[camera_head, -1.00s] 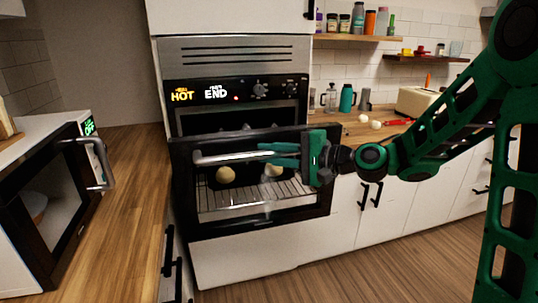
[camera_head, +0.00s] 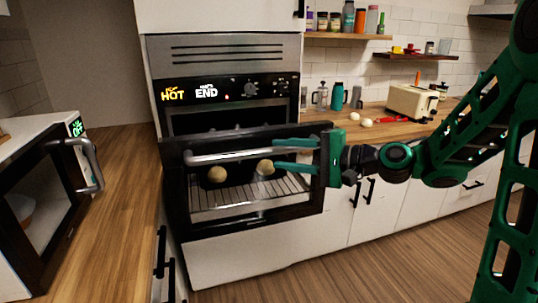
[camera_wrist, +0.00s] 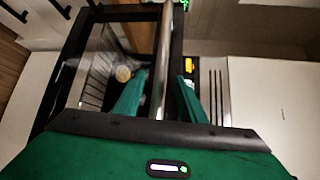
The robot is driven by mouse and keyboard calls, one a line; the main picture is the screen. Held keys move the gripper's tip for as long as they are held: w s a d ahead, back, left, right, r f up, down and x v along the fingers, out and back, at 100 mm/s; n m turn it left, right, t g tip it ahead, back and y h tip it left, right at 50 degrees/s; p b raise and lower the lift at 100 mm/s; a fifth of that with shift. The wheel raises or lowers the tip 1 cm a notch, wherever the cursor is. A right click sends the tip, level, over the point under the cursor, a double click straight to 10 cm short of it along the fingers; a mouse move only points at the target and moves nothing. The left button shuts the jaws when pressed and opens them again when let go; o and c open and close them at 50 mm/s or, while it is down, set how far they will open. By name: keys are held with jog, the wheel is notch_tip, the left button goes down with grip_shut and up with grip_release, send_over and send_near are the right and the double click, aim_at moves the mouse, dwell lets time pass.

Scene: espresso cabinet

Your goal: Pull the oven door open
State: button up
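The oven door (camera_head: 312,198) is tilted partly open, with a gap at its top edge below the control panel. Its silver bar handle (camera_head: 225,157) runs across the front near the top. My green gripper (camera_head: 274,155) is at the right part of the handle, its fingers spread, one above and one below the bar. In the wrist view the handle (camera_wrist: 164,45) runs between the two open fingers (camera_wrist: 162,75), with space visible on both sides. The fingers do not appear closed on it.
Two round pale items (camera_head: 217,174) show on the rack behind the door glass. A microwave (camera_head: 40,205) stands on the wooden counter (camera_head: 122,165) at left. A toaster (camera_head: 412,102) sits on the right counter. The floor in front is clear.

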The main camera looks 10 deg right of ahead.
jog(key=shift+v, duration=2)
jog(key=s+d+f+n+g+h, duration=0.4)
jog(key=s+d+f+h, duration=0.55)
jog(key=d+f, duration=0.3)
jog(key=s+d+m+g+h, duration=0.1)
jog(key=s+d+g+h, duration=0.1)
jog(key=s+d, duration=0.4)
jog(key=s+d+f+m+g+h, duration=0.1)
jog(key=s+d, duration=0.5)
jog(key=s, duration=0.8)
jog(key=shift+s+d+f+g+h, duration=0.15)
jog(key=shift+s+d+g+h, duration=0.25)
jog(key=shift+g, duration=0.8)
jog(key=shift+a, duration=0.1)
